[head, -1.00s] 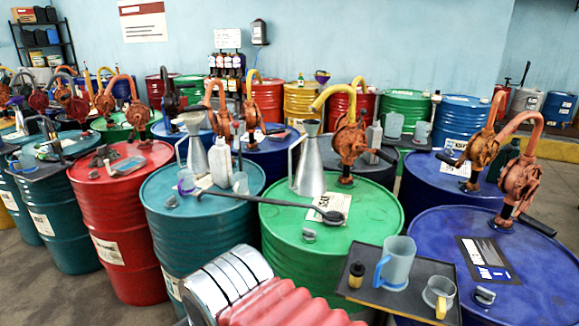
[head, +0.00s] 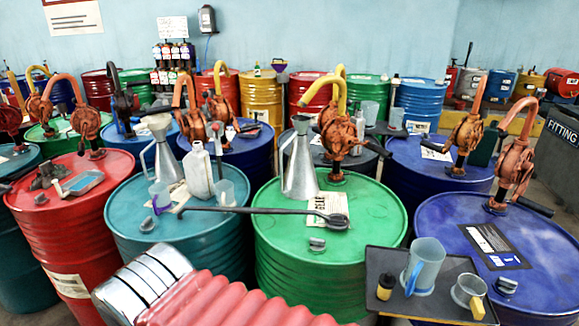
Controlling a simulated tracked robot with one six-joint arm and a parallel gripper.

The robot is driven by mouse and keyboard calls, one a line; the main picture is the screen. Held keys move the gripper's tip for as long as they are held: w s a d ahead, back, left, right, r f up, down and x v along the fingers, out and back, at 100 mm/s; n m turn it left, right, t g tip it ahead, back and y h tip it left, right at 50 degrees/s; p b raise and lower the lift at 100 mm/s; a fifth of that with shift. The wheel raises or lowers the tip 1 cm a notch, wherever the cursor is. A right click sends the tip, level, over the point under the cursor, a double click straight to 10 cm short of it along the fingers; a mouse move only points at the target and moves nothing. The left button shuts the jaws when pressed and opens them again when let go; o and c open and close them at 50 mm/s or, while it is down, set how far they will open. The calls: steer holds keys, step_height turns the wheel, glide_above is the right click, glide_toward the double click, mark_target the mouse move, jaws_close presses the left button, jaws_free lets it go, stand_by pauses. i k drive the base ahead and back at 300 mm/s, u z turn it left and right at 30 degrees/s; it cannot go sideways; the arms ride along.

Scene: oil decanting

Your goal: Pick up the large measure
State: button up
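A large clear-grey measure with a blue handle (head: 426,264) stands upright on a dark tray (head: 388,303) at the lower right. Its handle faces left. A smaller measure with a yellow tab (head: 463,291) stands to its right, and a small dark bottle with a yellow base (head: 386,286) to its left. Nothing touches the large measure except the tray. My gripper is not in view; only pink bellows and silver segments, which look like my arm, show at the bottom left, apart from the tray.
Behind the tray stand a green drum (head: 370,212) with a metal spouted can (head: 300,170) and a long dark ladle (head: 262,212), and a blue drum (head: 440,220) with an orange pump (head: 515,165). A teal drum (head: 120,215) and a red drum (head: 60,220) stand left.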

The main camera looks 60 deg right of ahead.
mark_target(299, 182)
steer(key=z, duration=0.5)
steer(key=i, duration=0.95)
steer(key=z, duration=0.55)
